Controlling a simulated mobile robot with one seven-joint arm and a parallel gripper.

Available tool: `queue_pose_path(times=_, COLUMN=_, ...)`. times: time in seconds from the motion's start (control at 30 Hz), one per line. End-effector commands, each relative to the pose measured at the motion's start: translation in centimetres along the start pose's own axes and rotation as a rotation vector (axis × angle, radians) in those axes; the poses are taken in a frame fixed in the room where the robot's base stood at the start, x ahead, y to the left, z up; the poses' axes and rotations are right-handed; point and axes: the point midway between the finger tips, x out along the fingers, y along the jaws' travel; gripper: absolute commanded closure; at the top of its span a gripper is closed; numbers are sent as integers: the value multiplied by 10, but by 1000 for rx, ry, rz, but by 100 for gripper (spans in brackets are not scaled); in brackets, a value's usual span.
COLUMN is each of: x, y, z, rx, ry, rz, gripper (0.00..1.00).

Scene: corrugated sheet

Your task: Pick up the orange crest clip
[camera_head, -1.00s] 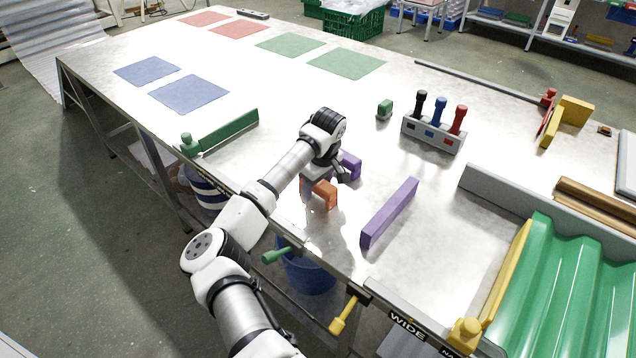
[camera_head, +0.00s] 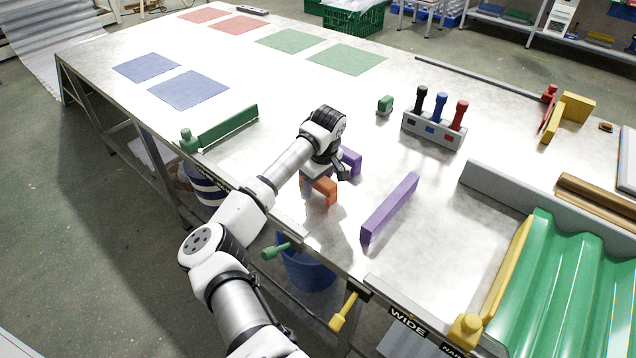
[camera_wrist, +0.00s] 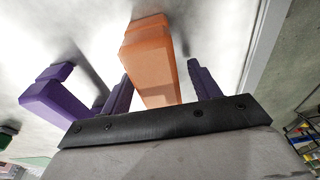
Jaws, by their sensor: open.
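The orange crest clip (camera_head: 327,190) stands on the metal table near its front edge, partly hidden behind my gripper in the head view. My gripper (camera_head: 318,178) is at the clip, pointing down. In the wrist view the orange clip (camera_wrist: 152,65) rises between the two dark fingers of my gripper (camera_wrist: 160,72). The fingers are apart, one on each side of the clip, with a visible gap on the right side. Whether either finger touches it I cannot tell.
A purple clip (camera_head: 351,161) stands close behind the orange one; it also shows left of the fingers in the wrist view (camera_wrist: 55,100). A long purple bar (camera_head: 390,208) lies to the right. A green bar (camera_head: 228,127) lies left. A rack with several handles (camera_head: 433,131) stands behind.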

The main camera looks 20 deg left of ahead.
Motion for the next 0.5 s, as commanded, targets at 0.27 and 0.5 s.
queue_pose_path(times=0.27, x=0, y=0, z=0, rx=0, ry=0, rz=0, gripper=58)
queue_pose_path(times=0.5, x=0, y=0, z=0, rx=0, ry=0, rz=0, gripper=89)
